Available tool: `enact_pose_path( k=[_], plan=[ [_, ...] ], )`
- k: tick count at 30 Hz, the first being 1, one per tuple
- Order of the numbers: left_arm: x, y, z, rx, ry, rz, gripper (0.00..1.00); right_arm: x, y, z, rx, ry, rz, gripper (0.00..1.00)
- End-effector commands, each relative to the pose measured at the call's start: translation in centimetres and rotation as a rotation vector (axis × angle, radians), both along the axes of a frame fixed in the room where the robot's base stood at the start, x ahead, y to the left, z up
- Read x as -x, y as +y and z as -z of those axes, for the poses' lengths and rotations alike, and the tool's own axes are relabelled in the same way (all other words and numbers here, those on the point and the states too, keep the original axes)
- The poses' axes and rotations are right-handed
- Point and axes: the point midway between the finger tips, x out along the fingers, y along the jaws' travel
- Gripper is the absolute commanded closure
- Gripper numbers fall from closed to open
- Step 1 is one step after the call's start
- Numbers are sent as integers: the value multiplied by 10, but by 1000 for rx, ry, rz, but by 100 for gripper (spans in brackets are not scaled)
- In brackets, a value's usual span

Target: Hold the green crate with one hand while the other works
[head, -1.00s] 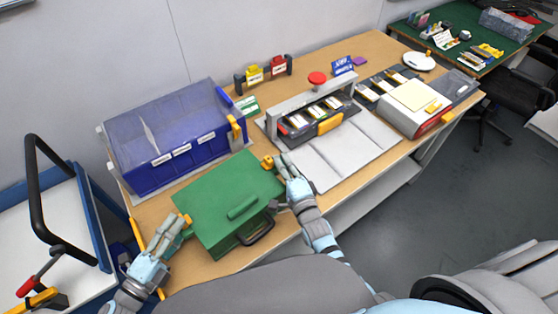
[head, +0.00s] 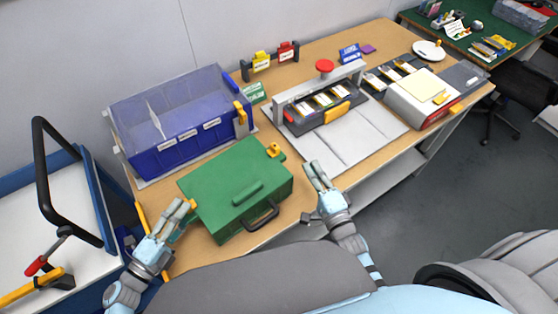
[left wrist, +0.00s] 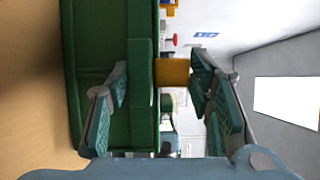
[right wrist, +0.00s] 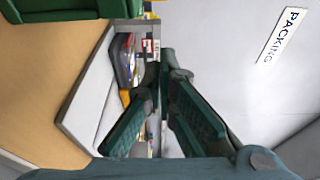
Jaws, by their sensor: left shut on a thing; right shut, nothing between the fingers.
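The green crate (head: 225,180) stands shut on the table's front left, its black handle (head: 262,217) facing me. My left gripper (head: 182,208) is at the crate's left side, shut on a yellow tab there; in the left wrist view the tab (left wrist: 172,72) sits between the fingers, beside the crate's green wall (left wrist: 110,60). A second yellow tab (head: 273,150) shows at the crate's right back corner, free of any gripper. My right gripper (head: 317,174) is shut and empty, to the right of the crate and apart from it.
A blue bin (head: 185,140) with a clear cover stands behind the crate. A grey press fixture (head: 320,85) with a red knob is right of it, with grey plates (head: 345,150) in front.

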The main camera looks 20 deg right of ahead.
Motion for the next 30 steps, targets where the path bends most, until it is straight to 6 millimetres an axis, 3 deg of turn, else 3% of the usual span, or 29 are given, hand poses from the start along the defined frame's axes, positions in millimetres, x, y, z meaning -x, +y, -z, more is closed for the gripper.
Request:
enact_pose_path(
  k=[8,9,12,23,30],
  plan=[
    [0,0,0,1,-1,-1,98,0,0,0,0,0,0,100],
    [0,0,0,1,-1,-1,47,0,0,0,0,0,0,100],
    [0,0,0,1,-1,0,31,0,0,0,0,0,0,100],
    [3,3,0,-1,1,0,30,0,0,0,0,0,0,100],
    [42,39,2,-4,4,1,30,0,0,0,0,0,0,100]
  ],
)
